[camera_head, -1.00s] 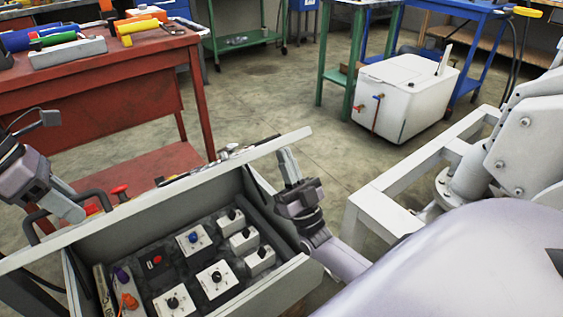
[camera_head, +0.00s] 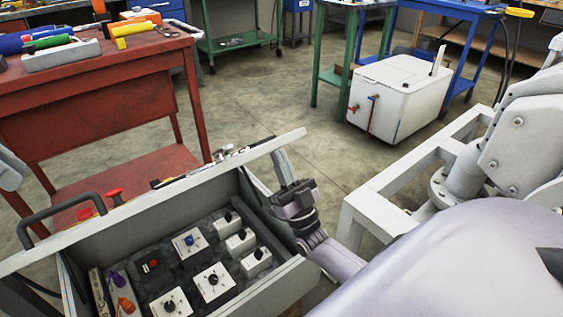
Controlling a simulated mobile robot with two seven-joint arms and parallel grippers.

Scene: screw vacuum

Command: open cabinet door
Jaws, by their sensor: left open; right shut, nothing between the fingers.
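No cabinet door can be clearly made out. The nearest cabinet-like thing is a grey open box (camera_head: 130,225) in the lower left, with a dark handle (camera_head: 60,212) at its far left side. Inside it are several white switch blocks with knobs (camera_head: 190,241). My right gripper (camera_head: 283,168) stands at the right end of the box's far rim, fingers up, shut and empty. Whether it touches the rim cannot be told. My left gripper is out of view; only a pale piece, likely of my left arm, shows at the left edge.
A red workbench (camera_head: 90,85) with tools stands at the back left. A white box-like unit (camera_head: 400,95) stands on the floor at the back right. A white metal frame (camera_head: 400,180) is at the right. Bare floor (camera_head: 265,100) lies between.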

